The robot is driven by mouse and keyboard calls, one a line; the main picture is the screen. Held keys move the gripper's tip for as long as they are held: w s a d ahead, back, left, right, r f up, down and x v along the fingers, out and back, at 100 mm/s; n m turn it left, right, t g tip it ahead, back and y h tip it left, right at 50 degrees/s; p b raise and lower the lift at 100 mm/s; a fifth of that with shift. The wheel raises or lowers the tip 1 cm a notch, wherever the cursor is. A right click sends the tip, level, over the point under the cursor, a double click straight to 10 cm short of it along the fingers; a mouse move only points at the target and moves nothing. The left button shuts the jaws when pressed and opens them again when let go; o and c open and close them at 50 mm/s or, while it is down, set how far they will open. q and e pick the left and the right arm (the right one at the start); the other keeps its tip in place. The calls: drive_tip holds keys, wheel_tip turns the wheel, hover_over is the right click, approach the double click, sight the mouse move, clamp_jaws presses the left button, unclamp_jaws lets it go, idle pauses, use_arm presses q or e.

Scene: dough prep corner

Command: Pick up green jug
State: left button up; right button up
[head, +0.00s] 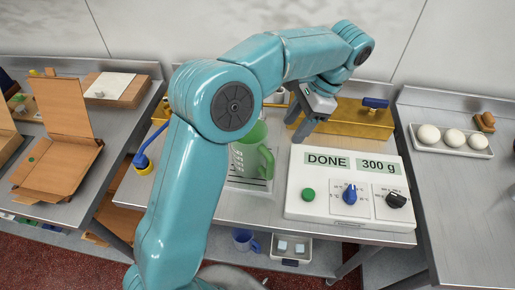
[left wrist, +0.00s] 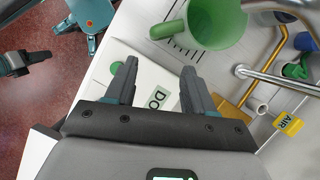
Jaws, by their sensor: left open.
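The green jug (head: 250,155) stands upright on a marked plate (head: 236,182) at the middle of the bench, partly hidden behind my left arm. Its handle points right, towards the scale. In the left wrist view the jug (left wrist: 222,22) is at the top, its open mouth showing and its handle (left wrist: 168,30) pointing left. My left gripper (head: 301,122) is open and empty, above and right of the jug, near the back of the scale. In the left wrist view the open fingers (left wrist: 160,78) are apart from the jug, with the scale below them.
A white scale (head: 346,160) reading DONE and 300 g stands right of the jug. A brass box (head: 345,118) is behind it. In the left wrist view, metal pipes (left wrist: 285,80) and a yellow AIR tag (left wrist: 289,124) lie right of the jug. A tray with dough balls (head: 452,152) is far right.

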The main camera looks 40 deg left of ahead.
use_arm(q)
drive_tip(key=p, duration=0.1)
hover_over(266, 174)
drive_tip(key=w+d, duration=0.1)
drive_tip(key=w, duration=0.1)
wheel_tip(266, 174, down, 11)
drive_tip(key=x, duration=0.1)
drive_tip(key=p+x, duration=0.1)
drive_tip(key=x, duration=0.1)
drive_tip(key=shift+s+d+f+p, duration=0.1)
drive_tip(key=shift+d+f+p, duration=0.1)
drive_tip(key=shift+f+p, duration=0.1)
drive_tip(key=shift+f, duration=0.35)
clamp_jaws()
